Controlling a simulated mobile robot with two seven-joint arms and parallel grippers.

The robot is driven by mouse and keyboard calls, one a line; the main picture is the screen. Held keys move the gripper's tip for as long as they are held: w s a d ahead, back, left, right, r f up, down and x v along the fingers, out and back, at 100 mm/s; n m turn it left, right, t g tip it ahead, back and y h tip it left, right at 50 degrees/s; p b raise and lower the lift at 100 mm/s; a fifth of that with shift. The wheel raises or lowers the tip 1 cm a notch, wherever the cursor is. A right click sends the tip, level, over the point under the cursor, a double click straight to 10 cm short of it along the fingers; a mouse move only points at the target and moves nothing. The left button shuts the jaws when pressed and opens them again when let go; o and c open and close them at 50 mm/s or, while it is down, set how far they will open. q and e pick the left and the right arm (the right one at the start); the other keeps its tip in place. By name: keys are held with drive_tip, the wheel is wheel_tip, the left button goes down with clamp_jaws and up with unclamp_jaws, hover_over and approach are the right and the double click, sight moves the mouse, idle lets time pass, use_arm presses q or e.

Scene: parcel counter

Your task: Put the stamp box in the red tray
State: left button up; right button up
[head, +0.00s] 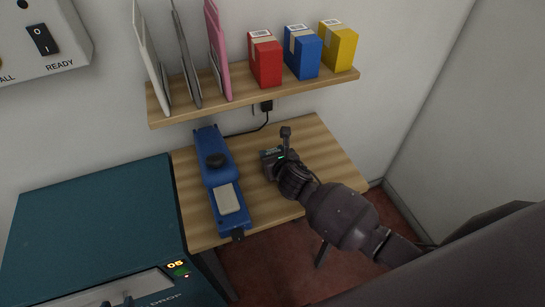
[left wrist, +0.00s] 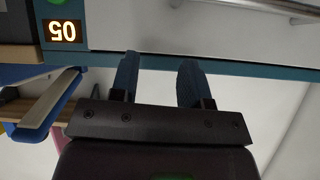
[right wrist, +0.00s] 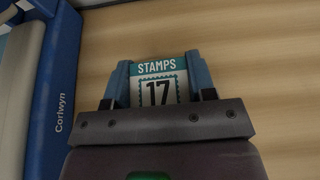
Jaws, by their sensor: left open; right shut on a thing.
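The stamp box (right wrist: 160,82) is a small white and teal box marked STAMPS 17. It sits between the blue fingers of my right gripper (right wrist: 160,85), which is shut on it. In the head view the right gripper (head: 273,156) is over the wooden table, right of the blue device; the box is mostly hidden there, and I cannot tell whether it touches the table. My left gripper (left wrist: 160,80) is open and empty, in front of the teal machine; its fingertips seem to show at the head view's bottom edge (head: 117,300). No red tray is in view.
A long blue device (head: 205,150) lies on the table (head: 325,150), left of my right gripper. The teal machine (head: 95,215) with an 05 display stands at left. A shelf (head: 250,97) above holds upright flat items and red, blue and yellow boxes.

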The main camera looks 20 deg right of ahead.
drive_tip(key=shift+f, duration=0.4)
drive_tip(key=shift+f, duration=0.1)
drive_tip(key=o, duration=0.9)
